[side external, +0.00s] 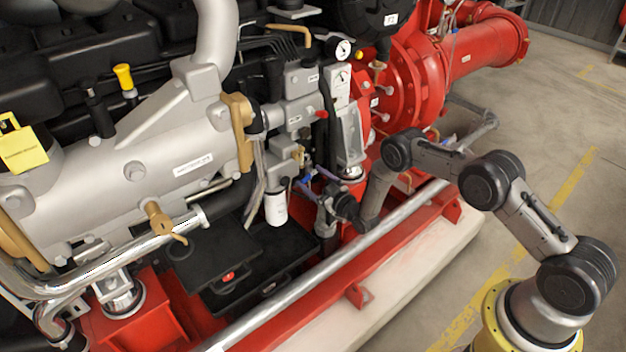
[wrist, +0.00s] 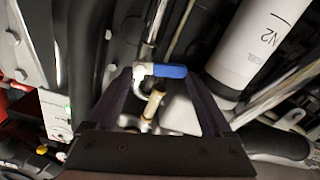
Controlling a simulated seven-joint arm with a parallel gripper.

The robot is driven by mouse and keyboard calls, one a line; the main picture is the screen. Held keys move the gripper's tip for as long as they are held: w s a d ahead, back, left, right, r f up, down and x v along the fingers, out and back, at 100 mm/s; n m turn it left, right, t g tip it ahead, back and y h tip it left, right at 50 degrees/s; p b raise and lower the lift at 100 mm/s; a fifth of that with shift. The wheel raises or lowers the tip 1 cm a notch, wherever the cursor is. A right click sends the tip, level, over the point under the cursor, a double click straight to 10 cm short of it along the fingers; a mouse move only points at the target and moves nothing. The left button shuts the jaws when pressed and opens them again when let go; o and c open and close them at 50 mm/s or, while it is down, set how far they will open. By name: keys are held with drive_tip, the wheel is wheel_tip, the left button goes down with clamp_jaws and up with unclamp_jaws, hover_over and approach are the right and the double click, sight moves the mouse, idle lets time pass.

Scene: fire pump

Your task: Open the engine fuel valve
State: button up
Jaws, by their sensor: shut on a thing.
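A small valve with a blue handle (wrist: 171,71) and a brass stem (wrist: 152,104) is in the middle of the wrist view. My gripper (wrist: 163,73) has one dark finger on each side of the handle and is shut on it, the handle lying across between the fingertips. In the side view my gripper (side external: 313,189) reaches in low from the right, below the grey block and beside the white filter. A small blue part (side external: 304,184) shows at its fingertips there. Whether the valve is turned is hard to tell.
The white filter (side external: 276,207) hangs close to the left of my gripper; a white cylinder (wrist: 262,38) is near in the wrist view. A silver rail (side external: 330,265) runs in front. Black trays (side external: 225,290) lie below. The floor at right is clear.

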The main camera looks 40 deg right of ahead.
drive_tip(key=shift+c, duration=1.1)
drive_tip(key=shift+f+n, duration=0.1)
drive_tip(key=shift+n, duration=0.2)
drive_tip(key=n, duration=0.3)
drive_tip(key=shift+f+n, duration=0.3)
drive_tip(key=shift+f, duration=0.1)
drive_tip(key=shift+d+f+n, duration=0.3)
drive_tip(key=shift+n, duration=1.5)
drive_tip(key=shift+d+f+n, duration=0.25)
drive_tip(key=shift+n, duration=1.55)
drive_tip(key=shift+d+f+n, duration=0.3)
drive_tip(key=shift+n, duration=1.5)
